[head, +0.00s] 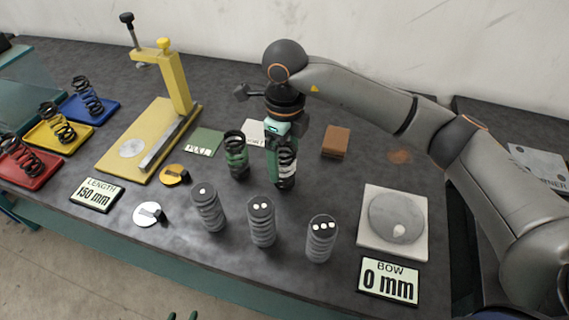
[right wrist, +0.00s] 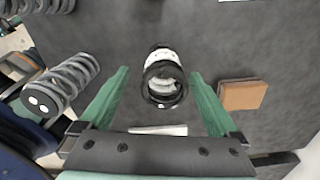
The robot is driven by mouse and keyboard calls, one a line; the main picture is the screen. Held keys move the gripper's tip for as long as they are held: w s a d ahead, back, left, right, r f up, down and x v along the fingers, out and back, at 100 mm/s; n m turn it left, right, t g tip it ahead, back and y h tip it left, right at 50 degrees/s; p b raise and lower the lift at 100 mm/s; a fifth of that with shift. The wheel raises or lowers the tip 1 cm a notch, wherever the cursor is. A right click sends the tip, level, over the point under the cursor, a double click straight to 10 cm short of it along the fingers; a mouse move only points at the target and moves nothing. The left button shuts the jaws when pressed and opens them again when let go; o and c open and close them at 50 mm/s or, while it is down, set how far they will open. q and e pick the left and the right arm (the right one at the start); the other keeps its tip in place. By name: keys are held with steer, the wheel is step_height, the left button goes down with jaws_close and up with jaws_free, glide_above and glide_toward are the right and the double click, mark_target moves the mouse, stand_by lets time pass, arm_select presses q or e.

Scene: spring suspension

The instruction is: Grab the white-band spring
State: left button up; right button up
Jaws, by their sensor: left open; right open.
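The white-band spring (right wrist: 163,84) is a black coil with a white band, standing between the spread green fingers of my right gripper (right wrist: 159,74) in the right wrist view. In the head view the white-band spring (head: 287,158) is partly hidden by the fingers of my right gripper (head: 283,178), which points down around it. That gripper is open, with a visible gap on both sides of the spring in the wrist view. Only the green fingertips of my left gripper (head: 182,317) show at the bottom edge of the head view, apart and empty.
A green-banded spring (head: 236,158) stands just left. Grey dotted springs (head: 262,225) stand in front. A yellow press (head: 140,140) and springs on red, yellow and blue trays (head: 57,140) are left.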

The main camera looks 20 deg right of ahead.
mark_target(284, 169)
steer(key=f, duration=0.5)
steer(key=shift+w+p, duration=0.2)
steer(key=shift+p, duration=0.2)
steer(key=shift+c, duration=0.3)
jaws_close()
